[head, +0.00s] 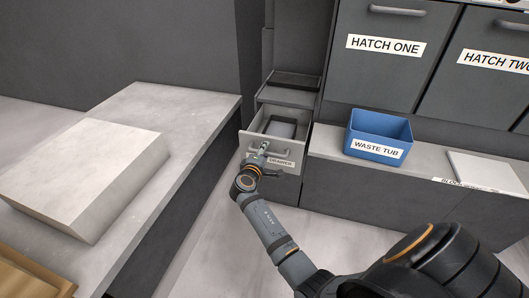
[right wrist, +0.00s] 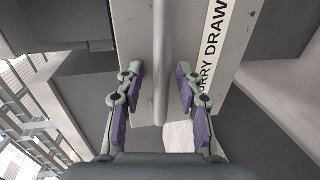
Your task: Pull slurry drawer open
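The slurry drawer (head: 287,148) stands partly out of its dark cabinet in the head view, with its inside visible from above. Its label is partly hidden by my arm, and part of it reads in the right wrist view on the drawer front (right wrist: 223,22). The bar handle (right wrist: 160,60) runs between the two fingers of my right gripper (right wrist: 160,95). The purple pads are spread, with a gap on each side of the bar. In the head view my right gripper (head: 262,151) is at the drawer front. My left gripper is not in view.
A grey block-like item (head: 281,127) is inside the drawer. A blue waste tub (head: 378,130) and a pale flat slab (head: 486,172) are on the ledge at right. A large stone block (head: 85,175) lies on the left bench (head: 185,103). Floor (head: 215,235) is clear before the drawer.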

